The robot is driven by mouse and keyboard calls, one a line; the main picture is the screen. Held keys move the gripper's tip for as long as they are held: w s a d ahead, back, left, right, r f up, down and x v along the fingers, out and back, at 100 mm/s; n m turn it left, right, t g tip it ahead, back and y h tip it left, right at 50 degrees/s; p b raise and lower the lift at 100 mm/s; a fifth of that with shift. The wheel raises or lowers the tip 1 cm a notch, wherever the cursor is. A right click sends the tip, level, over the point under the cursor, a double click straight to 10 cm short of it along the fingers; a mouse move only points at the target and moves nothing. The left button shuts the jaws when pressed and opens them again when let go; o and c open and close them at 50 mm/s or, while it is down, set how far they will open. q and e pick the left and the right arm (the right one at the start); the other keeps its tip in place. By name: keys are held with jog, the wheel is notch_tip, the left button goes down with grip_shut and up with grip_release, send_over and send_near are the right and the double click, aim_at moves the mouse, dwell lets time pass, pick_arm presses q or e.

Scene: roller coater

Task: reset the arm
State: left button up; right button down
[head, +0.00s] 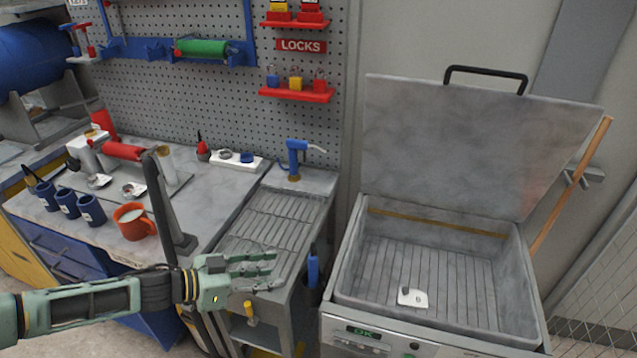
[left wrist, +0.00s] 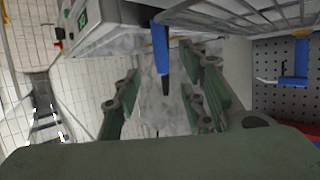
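My left arm comes in from the left in the head view, green and black, roughly level. Its left gripper (head: 270,270) is in front of the grey ribbed drain tray (head: 268,222), left of a blue-handled tool (head: 313,268). In the left wrist view the fingers of the gripper (left wrist: 163,78) stand apart with nothing between them. The blue-handled tool (left wrist: 160,48) shows beyond the fingertips. My right gripper is in neither view.
An open-lidded grey basin (head: 430,270) with a small white piece (head: 412,298) inside stands at right. The bench at left holds an orange mug (head: 134,221), several blue cups (head: 68,203) and a red roller (head: 122,151). A blue tap (head: 297,158) rises behind the drain tray.

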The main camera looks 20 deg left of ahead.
pick_arm(q)
jog(key=s+d+f+n+t+y, duration=0.1)
jog(key=d+y, duration=0.1)
jog(key=d, duration=0.5)
jog(key=s+d+f+n+t+y, duration=0.1)
jog(key=d+f+n+y, duration=0.1)
jog(key=d, duration=0.4)
jog(key=s+a+f+n+g+y, duration=0.2)
jog(key=s+a+g+y, duration=0.15)
jog(key=s, duration=0.75)
jog(key=s+a+f+n+g+y, duration=0.2)
jog(key=s+a+g+y, duration=0.15)
jog(key=s, duration=0.75)
notch_tip(320, 180, down, 30)
jog(key=s+a+g+h+b, duration=0.1)
jog(key=s+g+b, duration=0.1)
jog(key=s, duration=0.1)
jog(key=s+a+f+g+b, duration=0.1)
jog(key=s+a+f, duration=0.2)
jog(key=s+f, duration=1.3)
jog(key=shift+g+b, duration=0.3)
jog(key=shift+b, duration=0.05)
